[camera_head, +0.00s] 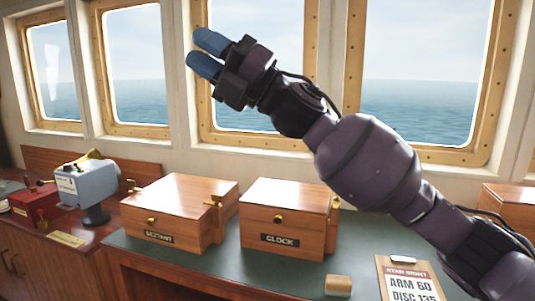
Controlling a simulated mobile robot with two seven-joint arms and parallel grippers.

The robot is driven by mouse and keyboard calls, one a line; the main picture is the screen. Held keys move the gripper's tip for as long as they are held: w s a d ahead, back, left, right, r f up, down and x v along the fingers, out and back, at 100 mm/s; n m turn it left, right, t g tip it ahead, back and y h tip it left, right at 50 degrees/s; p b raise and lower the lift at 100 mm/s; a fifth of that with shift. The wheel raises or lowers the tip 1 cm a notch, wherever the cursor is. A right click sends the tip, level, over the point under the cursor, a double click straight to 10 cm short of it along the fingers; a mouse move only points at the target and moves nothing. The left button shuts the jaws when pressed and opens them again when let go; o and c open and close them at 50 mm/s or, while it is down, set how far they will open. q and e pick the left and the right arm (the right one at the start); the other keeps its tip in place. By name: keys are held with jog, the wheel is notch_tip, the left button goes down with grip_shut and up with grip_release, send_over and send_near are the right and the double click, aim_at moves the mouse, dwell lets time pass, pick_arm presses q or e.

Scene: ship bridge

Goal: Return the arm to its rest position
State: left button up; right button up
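My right arm comes in from the lower right and reaches up and to the left across the windows. Its gripper (200,51) is raised high above the boxes, in front of the middle window. Its two blue fingertips point to the upper left with a narrow gap between them, and nothing shows between them. My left gripper is not in view.
A wooden box labelled sextant (160,207) and one labelled clock (285,211) stand closed on the green-topped counter (240,268). A clipboard (408,282) and a small wooden block (338,286) lie in front. A grey-blue instrument (85,184) and red box (36,206) stand left.

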jog(key=w+d+f+m+t+h, duration=0.4)
jog(key=d+f+m+t, duration=0.1)
jog(key=f+m+t, duration=0.5)
jog(key=w+d+f+m+t+h, duration=0.4)
jog(key=d+f+m+t, duration=0.4)
jog(key=m, duration=0.5)
jog(key=s+d+f+m+h, duration=0.1)
jog(key=d+f+m+h, duration=0.35)
jog(key=f, duration=0.55)
jog(key=s+d+f+m+h, duration=0.1)
jog(key=d+f+m+h, duration=0.4)
jog(key=f, duration=0.6)
jog(key=s+d+f+m+g+h, duration=0.2)
jog(key=s+d+f+m, duration=0.1)
jog(key=s+f, duration=0.7)
jog(key=s+d+f+m+g+h+b, duration=0.1)
jog(key=s+d+f+m+g+h, duration=0.1)
jog(key=s+d+f, duration=0.4)
jog(key=s+d+f+m+g+h, duration=0.3)
jog(key=s+d+f, duration=0.2)
jog(key=s+f, duration=1)
notch_tip(320, 180, down, 3)
jog(key=shift+r+m, duration=0.2)
jog(key=shift+m, duration=0.15)
jog(key=shift+s, duration=0.1)
